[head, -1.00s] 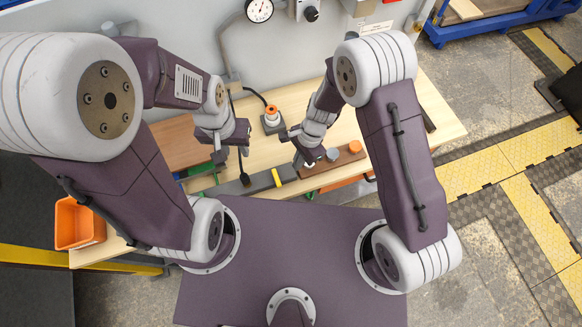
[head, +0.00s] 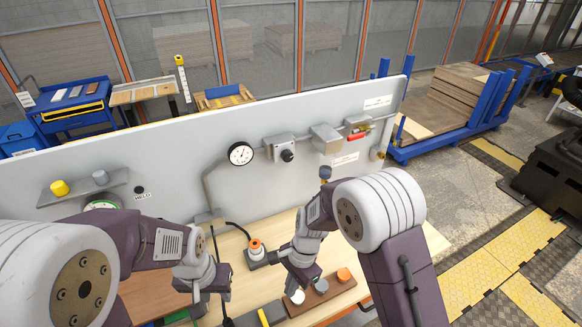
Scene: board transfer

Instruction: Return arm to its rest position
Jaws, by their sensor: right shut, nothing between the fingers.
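My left gripper (head: 211,294) hangs over the bench at the lower left of the head view. Its two fingers look spread apart, with nothing seen held between them. My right gripper (head: 286,268) is right of it, above the bench near a brown block with several round knobs (head: 325,299). It is shut and empty. Parts of its fingers are hard to make out against the wrist. A brown board (head: 150,296) lies on the bench at the left, partly hidden by my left arm.
The wooden bench (head: 427,250) stands against a grey panel (head: 210,150) with a gauge (head: 240,153) and switch boxes. An orange-topped button (head: 255,249) stands between my grippers. A thin black rod or cable (head: 217,262) passes by my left gripper.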

